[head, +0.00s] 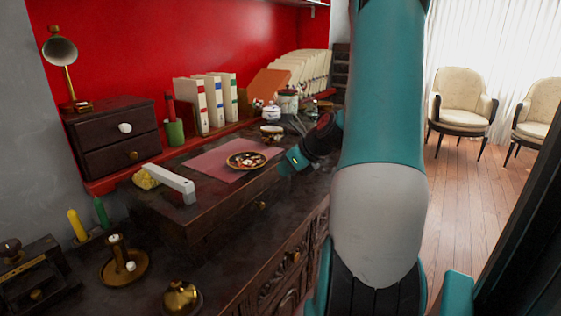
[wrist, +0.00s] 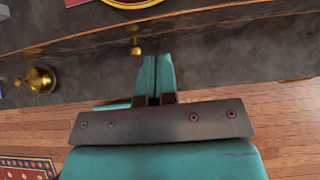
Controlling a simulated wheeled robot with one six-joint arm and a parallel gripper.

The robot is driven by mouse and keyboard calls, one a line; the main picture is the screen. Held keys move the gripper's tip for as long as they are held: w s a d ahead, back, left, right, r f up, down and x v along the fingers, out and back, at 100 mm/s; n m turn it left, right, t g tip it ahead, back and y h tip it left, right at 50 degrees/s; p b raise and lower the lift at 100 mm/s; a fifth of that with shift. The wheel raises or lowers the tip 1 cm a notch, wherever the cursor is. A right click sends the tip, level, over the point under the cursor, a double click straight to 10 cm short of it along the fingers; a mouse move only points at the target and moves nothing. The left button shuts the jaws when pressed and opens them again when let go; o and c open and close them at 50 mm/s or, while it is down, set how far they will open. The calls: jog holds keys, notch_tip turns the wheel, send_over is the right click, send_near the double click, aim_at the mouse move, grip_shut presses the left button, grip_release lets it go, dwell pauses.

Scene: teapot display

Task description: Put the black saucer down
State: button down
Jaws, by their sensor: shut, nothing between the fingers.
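A dark saucer with a gold rim (head: 232,164) rests on the pink mat (head: 203,164) on the raised desk top in the head view. Small pale and reddish shapes show on its face; I cannot tell whether they are pattern or objects. In the wrist view, only part of its gold rim (wrist: 132,5) shows at the top edge. My gripper (head: 287,161) is just right of the saucer in the head view, apart from it. In the wrist view, my gripper's teal fingers (wrist: 155,62) are closed together with nothing between them.
A white bar-shaped object (head: 172,181) lies left of the mat. A small bowl (head: 271,131) and jars stand behind the saucer. A brass candle holder (head: 125,267) and brass bell-like object (head: 182,298) stand on the lower front surface.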

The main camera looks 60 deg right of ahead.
jog(key=p+v, duration=0.2)
jog(key=v, duration=0.7)
jog(key=p, duration=0.5)
send_near(246, 158)
jog(key=s+f, duration=0.3)
jog(key=f, duration=0.2)
jog(key=shift+s, duration=0.35)
jog(key=shift+w, duration=0.45)
jog(key=w+p, duration=0.4)
jog(key=w, duration=0.3)
jog(key=shift+w+a+r, duration=0.1)
jog(key=shift+r, duration=0.05)
jog(key=shift+w, duration=0.3)
